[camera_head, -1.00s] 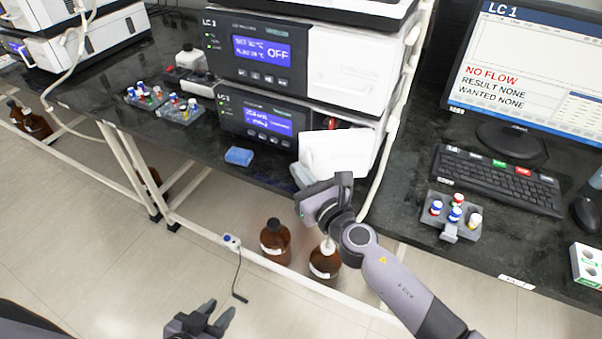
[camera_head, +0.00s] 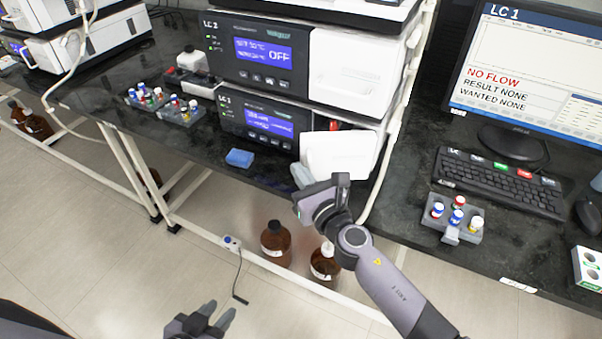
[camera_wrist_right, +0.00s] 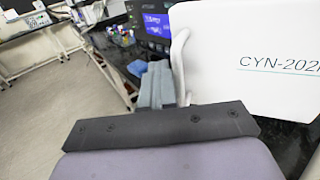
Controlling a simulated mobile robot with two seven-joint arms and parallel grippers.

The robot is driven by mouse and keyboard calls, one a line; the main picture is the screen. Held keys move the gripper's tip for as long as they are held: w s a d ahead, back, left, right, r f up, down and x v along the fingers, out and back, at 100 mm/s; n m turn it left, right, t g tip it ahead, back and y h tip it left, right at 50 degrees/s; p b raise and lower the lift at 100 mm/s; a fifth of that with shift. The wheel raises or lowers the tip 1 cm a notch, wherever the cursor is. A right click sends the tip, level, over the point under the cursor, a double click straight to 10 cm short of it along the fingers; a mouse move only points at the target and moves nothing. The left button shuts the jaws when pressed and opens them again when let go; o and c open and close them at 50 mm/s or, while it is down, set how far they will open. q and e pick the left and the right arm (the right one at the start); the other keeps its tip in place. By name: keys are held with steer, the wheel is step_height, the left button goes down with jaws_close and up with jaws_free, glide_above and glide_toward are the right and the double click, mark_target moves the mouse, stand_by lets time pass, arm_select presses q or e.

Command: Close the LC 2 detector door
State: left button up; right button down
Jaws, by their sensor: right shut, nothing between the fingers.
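The white detector door (camera_head: 342,156) stands open on the lower unit (camera_head: 262,118) of the middle stack, with something red in the gap behind its top edge. That unit's label is too small to read surely. The door also fills the upper right of the right wrist view (camera_wrist_right: 245,45), lettered "CYN-202", with a curved white edge or handle at its left. My right gripper (camera_head: 300,176) is shut and empty beside the door's lower left edge; its fingers (camera_wrist_right: 158,85) look close to it, but contact cannot be told. My left gripper (camera_head: 217,316) is open and empty, low over the floor.
The upper unit (camera_head: 258,50) shows "OFF". A blue block (camera_head: 239,158) lies near the bench's front edge. Vial racks (camera_head: 180,112) stand left of the unit; another rack (camera_head: 450,222) and a keyboard (camera_head: 500,182) are at right. Brown bottles (camera_head: 276,243) stand below the bench.

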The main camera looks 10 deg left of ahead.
arm_select(q)
steer(key=shift+w+a, duration=0.1)
steer(key=shift+w, duration=0.15)
arm_select(e)
steer(key=shift+w+a+m+t+h, duration=0.2)
steer(key=shift+w+m+t+h, duration=0.15)
steer(key=shift+w+h, duration=0.2)
stand_by(0.5)
